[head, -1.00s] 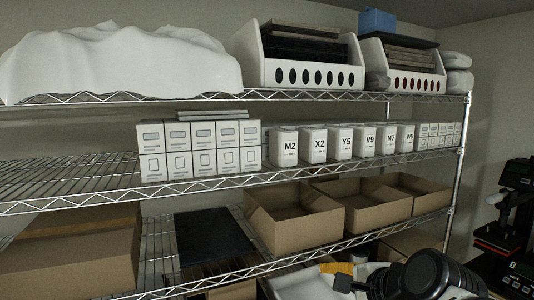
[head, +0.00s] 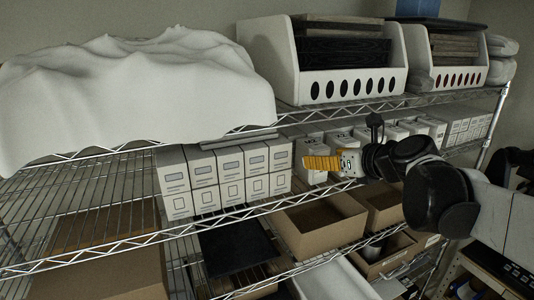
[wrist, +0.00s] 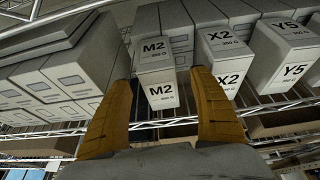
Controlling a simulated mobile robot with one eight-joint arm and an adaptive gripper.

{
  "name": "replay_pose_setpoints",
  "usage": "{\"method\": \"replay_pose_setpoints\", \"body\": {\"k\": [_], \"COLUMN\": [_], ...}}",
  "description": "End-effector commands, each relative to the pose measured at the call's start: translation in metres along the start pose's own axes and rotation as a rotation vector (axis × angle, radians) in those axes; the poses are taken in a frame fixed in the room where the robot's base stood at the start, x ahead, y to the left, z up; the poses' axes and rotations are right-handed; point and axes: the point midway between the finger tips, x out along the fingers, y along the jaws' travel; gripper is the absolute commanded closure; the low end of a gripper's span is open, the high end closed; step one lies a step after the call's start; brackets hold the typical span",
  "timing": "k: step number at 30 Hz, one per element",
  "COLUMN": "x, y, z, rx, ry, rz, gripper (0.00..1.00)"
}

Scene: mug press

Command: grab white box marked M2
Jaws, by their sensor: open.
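The white box marked M2 (wrist: 158,76) stands upright on the middle wire shelf, its label facing me in the wrist view. In the head view the M2 box (head: 310,147) is partly hidden behind my orange fingers. My gripper (wrist: 160,88) is open, with one finger on each side of the M2 box's front. The right finger is by the gap between M2 and the box marked X2 (wrist: 222,58). The left finger is by the gap on M2's left. Whether the fingers touch the box I cannot tell. My gripper (head: 308,163) also shows in the head view.
Plain labelled white boxes (wrist: 85,68) stand close on the left. The Y5 box (wrist: 290,55) and more marked boxes stand to the right. The upper shelf (head: 350,108) is above. Cardboard bins (head: 320,222) stand on the shelf below.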

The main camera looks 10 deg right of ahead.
Motion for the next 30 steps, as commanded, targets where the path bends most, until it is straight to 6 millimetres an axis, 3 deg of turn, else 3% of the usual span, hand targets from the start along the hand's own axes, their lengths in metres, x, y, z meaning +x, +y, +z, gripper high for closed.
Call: {"method": "replay_pose_setpoints", "body": {"k": [14, 23, 30], "x": [0.055, 0.060, 0.060], "y": [0.001, 0.001, 0.001], "z": [0.002, 0.000, 0.000], "rx": [-0.002, -0.003, -0.003], "ry": [0.000, 0.001, 0.001], "rz": [0.000, 0.000, 0.000], "gripper": [0.28, 0.28, 0.96]}}
